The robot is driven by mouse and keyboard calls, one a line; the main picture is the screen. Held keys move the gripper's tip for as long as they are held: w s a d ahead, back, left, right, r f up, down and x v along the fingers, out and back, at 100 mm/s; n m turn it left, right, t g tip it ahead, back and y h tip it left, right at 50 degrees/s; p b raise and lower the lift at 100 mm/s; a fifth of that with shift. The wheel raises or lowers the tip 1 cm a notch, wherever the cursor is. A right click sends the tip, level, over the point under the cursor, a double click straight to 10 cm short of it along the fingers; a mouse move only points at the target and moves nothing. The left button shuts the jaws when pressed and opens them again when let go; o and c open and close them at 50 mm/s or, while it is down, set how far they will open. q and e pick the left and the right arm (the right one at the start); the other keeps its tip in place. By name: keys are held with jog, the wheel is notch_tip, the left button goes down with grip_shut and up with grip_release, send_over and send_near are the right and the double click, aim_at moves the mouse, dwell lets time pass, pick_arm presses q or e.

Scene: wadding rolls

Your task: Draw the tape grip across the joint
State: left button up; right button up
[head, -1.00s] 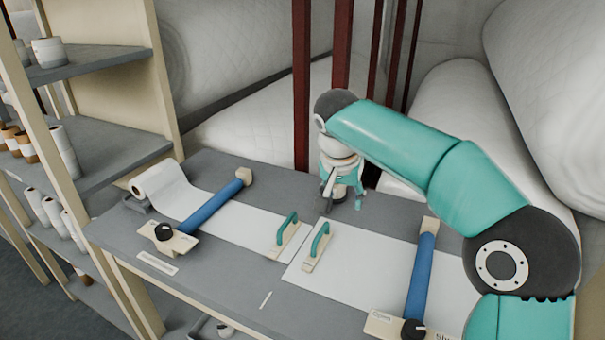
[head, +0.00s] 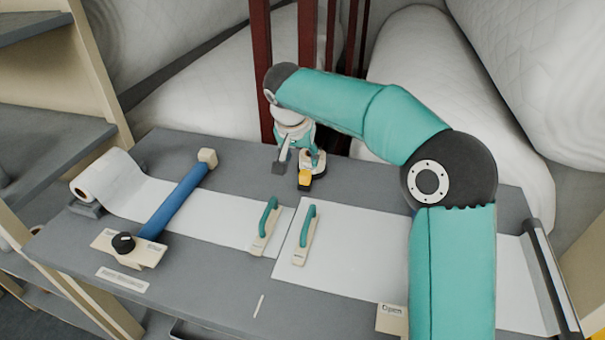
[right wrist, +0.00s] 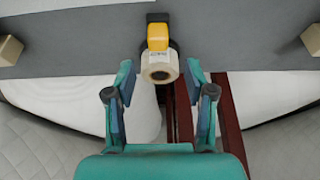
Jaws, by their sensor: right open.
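The tape grip (head: 305,179), with a yellow part and a white roll, stands at the back of the grey bench. In the right wrist view its yellow top (right wrist: 158,37) and roll (right wrist: 160,66) show between the fingers. My right gripper (head: 298,158) is open, its fingers either side of the roll and apart from it. The joint is the narrow gap between the left white sheet (head: 210,220) and the right white sheet (head: 345,240). Green-handled blocks stand beside it, one on the left sheet (head: 266,226) and one on the right sheet (head: 304,235). My left gripper is out of view.
A blue bar (head: 178,200) with a black knob crosses the left sheet, near the white roll (head: 105,178). My right arm covers part of the right sheet; a block marked Open (head: 391,318) shows beside it. Dark red posts (head: 307,70) and large wadding rolls (head: 420,60) stand behind the bench.

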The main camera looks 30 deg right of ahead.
aim_at(305, 173)
jog(key=x, duration=0.8)
jog(key=shift+d+f, duration=0.15)
grip_shut()
